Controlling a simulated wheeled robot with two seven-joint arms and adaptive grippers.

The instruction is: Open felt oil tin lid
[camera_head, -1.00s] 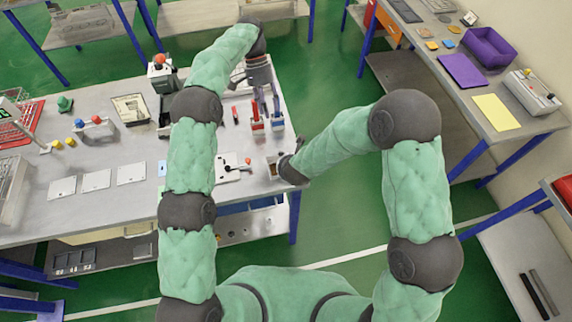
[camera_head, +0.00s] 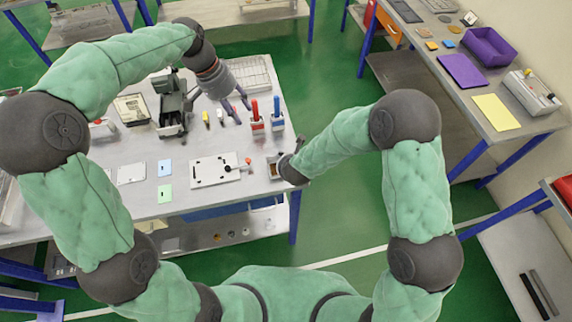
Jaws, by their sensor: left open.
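My left gripper (camera_head: 237,109) hangs over the table with its two dark fingers apart and nothing between them. Its tips are just left of a red-handled piece (camera_head: 256,122) and a blue-handled piece (camera_head: 277,119), each on a small base. I cannot make out for sure which thing is the felt oil tin or its lid. A small open box (camera_head: 271,168) with something brown inside stands at the table's right edge.
A white plate with a lever (camera_head: 209,170) lies in the middle of the table (camera_head: 180,205). A dark machine (camera_head: 174,103) and a wire rack (camera_head: 250,74) stand behind. Small coloured cards (camera_head: 165,193) lie at the front. A purple bin (camera_head: 488,46) is on the right bench.

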